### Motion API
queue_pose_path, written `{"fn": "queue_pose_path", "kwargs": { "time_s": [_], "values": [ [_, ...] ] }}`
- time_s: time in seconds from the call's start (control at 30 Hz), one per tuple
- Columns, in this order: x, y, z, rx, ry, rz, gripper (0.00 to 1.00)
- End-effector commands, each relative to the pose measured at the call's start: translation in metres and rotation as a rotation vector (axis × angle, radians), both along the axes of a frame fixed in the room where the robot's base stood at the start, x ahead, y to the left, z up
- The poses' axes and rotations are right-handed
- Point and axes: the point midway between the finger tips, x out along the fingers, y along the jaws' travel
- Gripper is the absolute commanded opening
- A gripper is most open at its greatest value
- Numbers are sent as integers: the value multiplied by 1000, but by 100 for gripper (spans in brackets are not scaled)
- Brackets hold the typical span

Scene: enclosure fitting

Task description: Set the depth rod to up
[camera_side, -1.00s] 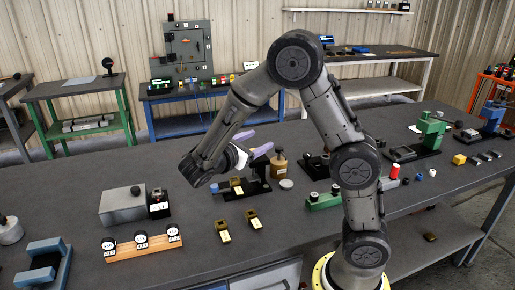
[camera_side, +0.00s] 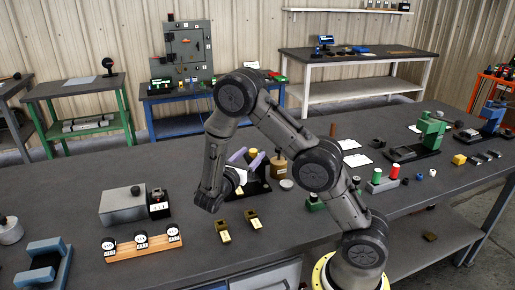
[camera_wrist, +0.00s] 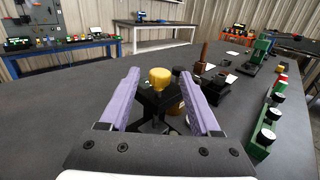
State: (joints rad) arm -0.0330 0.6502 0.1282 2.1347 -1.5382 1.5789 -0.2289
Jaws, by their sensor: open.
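A black fixture with a yellow cap (camera_wrist: 160,78) on top stands ahead of my gripper in the wrist view. The yellow cap also shows beside the fingers in the side view (camera_side: 254,153). No part is clearly marked as the depth rod, so I cannot tell whether this capped piece is it or how it is set. My gripper (camera_wrist: 167,98) is open, with its two purple fingers on either side of the black fixture in the picture. I see no clear contact. In the side view my gripper (camera_side: 247,159) points away from the camera, and my wrist hides part of the fixture.
A brown bottle-like block (camera_side: 277,167) stands just right of the fixture. A brown upright handle (camera_wrist: 203,52) stands farther back. A green block with several buttons (camera_wrist: 264,137) lies at right. Two small brass-coloured pieces (camera_side: 222,232) (camera_side: 254,219) lie nearer the side camera.

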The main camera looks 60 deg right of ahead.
Motion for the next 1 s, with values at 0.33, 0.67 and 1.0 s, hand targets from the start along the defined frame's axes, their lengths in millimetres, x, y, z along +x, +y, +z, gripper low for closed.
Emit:
{"fn": "queue_pose_path", "kwargs": {
  "time_s": [0.33,0.67,1.0],
  "values": [
    [0,-47,0,0,0,-1,64],
    [0,-53,0,1,0,1,64],
    [0,-53,0,1,0,0,13]
  ]
}}
